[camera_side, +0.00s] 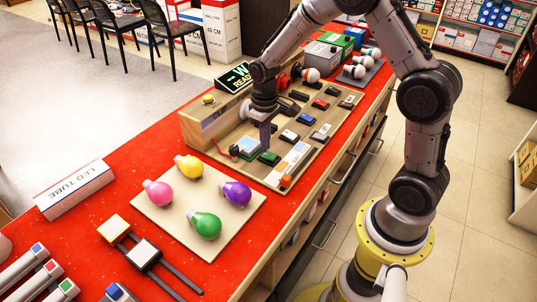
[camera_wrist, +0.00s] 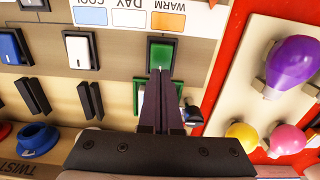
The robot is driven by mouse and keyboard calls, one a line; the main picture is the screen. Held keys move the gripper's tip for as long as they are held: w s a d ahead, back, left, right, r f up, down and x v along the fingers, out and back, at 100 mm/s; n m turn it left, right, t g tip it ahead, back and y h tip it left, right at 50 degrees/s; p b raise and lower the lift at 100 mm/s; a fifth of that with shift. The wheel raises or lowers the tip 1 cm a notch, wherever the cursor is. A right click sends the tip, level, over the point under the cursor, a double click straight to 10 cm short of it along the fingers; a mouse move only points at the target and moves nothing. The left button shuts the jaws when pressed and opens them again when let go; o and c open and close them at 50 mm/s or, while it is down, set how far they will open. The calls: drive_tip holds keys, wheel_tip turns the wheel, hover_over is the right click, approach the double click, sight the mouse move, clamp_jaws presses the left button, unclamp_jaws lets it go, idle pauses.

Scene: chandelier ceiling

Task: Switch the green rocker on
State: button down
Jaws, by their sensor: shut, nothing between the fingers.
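The green rocker (camera_wrist: 160,56) sits in a dark frame on the wooden switch board, straight ahead of my fingertips in the wrist view. In the side view the green rocker (camera_side: 269,158) is near the board's front left part. My gripper (camera_wrist: 162,73) is shut and empty, its fingertips at the near edge of the rocker. In the side view my gripper (camera_side: 265,147) points down just above or on the rocker; I cannot tell whether it touches. The fingers hide a little of the rocker's near edge. Which way it is tipped is unclear.
A white rocker (camera_wrist: 79,47) and a blue rocker (camera_wrist: 9,46) lie in the same row. A green-framed part (camera_wrist: 142,94) is partly behind my fingers. A colour strip (camera_wrist: 128,17) runs beyond.

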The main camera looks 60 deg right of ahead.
drive_tip(key=shift+r, duration=2.75)
wheel_tip(320, 180, up, 9)
drive_tip(key=t, duration=0.2)
hover_over(265, 154)
drive_tip(key=s+a, duration=0.1)
drive_tip(key=a, duration=0.1)
drive_tip(key=s+a+r+t, duration=0.2)
drive_tip(key=s+r, duration=0.3)
drive_tip(key=r, duration=0.1)
drive_tip(key=s+a+t, duration=0.1)
drive_tip(key=s+a, duration=0.1)
drive_tip(key=s, duration=1.4)
drive_tip(key=shift+s+f+t, duration=0.3)
drive_tip(key=shift+s, duration=0.05)
